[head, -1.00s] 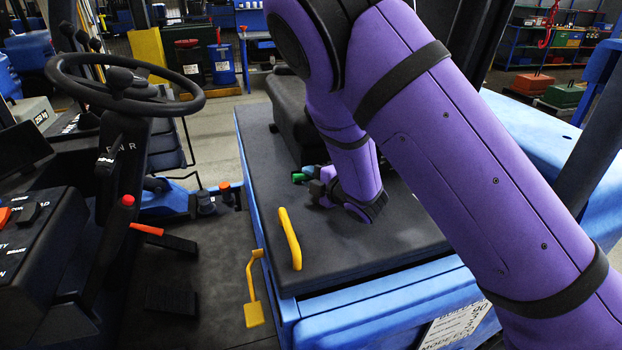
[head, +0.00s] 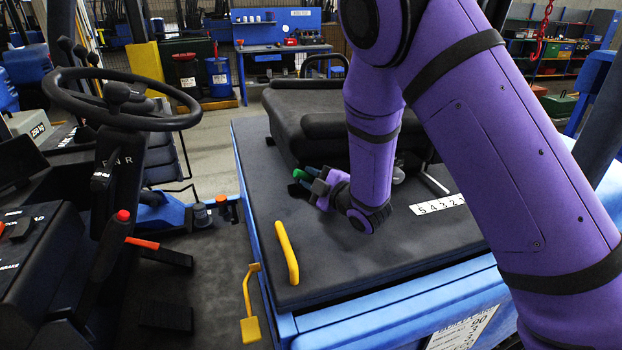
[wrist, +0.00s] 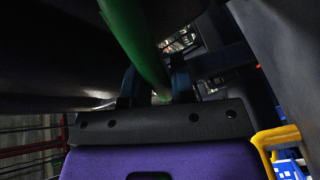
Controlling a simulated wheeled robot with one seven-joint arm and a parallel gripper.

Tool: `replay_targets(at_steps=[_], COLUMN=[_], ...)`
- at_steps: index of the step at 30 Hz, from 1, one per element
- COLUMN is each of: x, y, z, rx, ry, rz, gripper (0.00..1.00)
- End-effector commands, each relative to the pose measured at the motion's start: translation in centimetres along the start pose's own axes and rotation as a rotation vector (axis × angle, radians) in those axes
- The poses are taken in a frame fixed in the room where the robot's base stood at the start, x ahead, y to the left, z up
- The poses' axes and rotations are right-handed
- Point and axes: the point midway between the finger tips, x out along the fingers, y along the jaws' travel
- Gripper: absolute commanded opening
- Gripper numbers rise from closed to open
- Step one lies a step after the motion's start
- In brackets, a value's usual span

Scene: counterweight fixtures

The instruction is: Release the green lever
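The green lever (head: 301,174) shows in the head view only as a short green piece at my gripper, beside the black seat. In the wrist view the green lever (wrist: 139,42) is a long bar running from the top edge down between the fingers. My gripper (head: 307,179) is low over the dark cover, pointing left. In the wrist view its two dark blue fingers (wrist: 155,86) stand apart on either side of the lever. A gap shows at the left finger; the right one is close to the lever, and contact cannot be told. The lever's base is hidden.
The black seat (head: 295,112) stands just behind my gripper. A yellow handle (head: 287,252) is on the cover's front left, with a yellow pedal-like lever (head: 250,305) below. The steering wheel (head: 85,98) is at left. A numbered white strip (head: 437,205) lies right.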

Motion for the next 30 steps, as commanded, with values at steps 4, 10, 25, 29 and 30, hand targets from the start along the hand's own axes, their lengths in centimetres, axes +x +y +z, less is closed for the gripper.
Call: replay_targets(at_steps=[4,10,25,29,30], x=[0.0,0.1,0.2,0.3,0.3], y=[0.0,0.2,0.1,-0.5,-0.8], z=[0.0,0.0,-0.1,-0.1,-0.1], rx=[-0.001,-0.002,-0.022,-0.077,-0.100], ry=[0.000,0.001,-0.001,-0.012,-0.016], rz=[0.001,0.004,-0.001,-0.025,-0.036], gripper=[0.45,0.45,0.45,0.45,0.45])
